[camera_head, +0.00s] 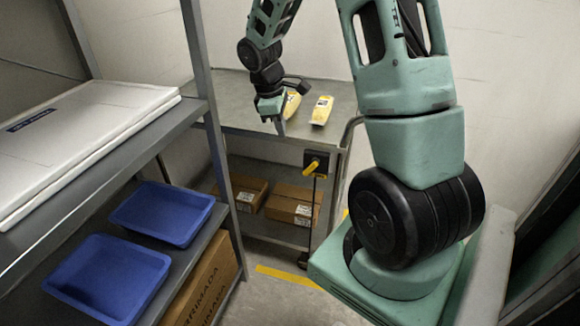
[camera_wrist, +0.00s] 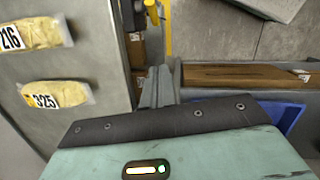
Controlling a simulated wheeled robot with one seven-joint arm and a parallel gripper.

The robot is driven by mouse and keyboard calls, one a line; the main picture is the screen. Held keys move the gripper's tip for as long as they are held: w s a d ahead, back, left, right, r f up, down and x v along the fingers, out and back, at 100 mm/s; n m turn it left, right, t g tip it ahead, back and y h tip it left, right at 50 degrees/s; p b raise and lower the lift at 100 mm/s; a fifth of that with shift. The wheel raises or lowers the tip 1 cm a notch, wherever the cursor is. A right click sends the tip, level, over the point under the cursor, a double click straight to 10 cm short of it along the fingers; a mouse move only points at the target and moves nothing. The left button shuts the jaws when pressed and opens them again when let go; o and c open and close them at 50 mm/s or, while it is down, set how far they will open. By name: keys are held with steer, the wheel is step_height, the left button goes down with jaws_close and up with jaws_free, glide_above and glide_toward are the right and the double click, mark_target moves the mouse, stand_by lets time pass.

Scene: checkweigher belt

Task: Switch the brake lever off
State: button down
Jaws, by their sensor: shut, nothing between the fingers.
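The brake lever (camera_head: 315,166) is a yellow handle on a dark box at the front right corner of the steel cart (camera_head: 240,110). The handle slants down to the left in the head view. My gripper (camera_head: 280,128) points down over the front part of the cart top, left of and above the lever. Its fingers (camera_wrist: 158,84) are shut and empty, and I see no contact with the lever.
Yellow packets (camera_head: 321,110) lie on the cart top, and cartons (camera_head: 292,204) sit on its lower shelf. A grey rack (camera_head: 190,110) with blue trays (camera_head: 163,212) stands at the left.

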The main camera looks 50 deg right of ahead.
mark_target(311, 167)
steer(key=s+d+b+x, duration=0.1)
steer(key=s+x, duration=0.1)
steer(key=x, duration=1)
steer(key=shift+s+d+b, duration=0.25)
steer(key=shift+s+b, duration=0.1)
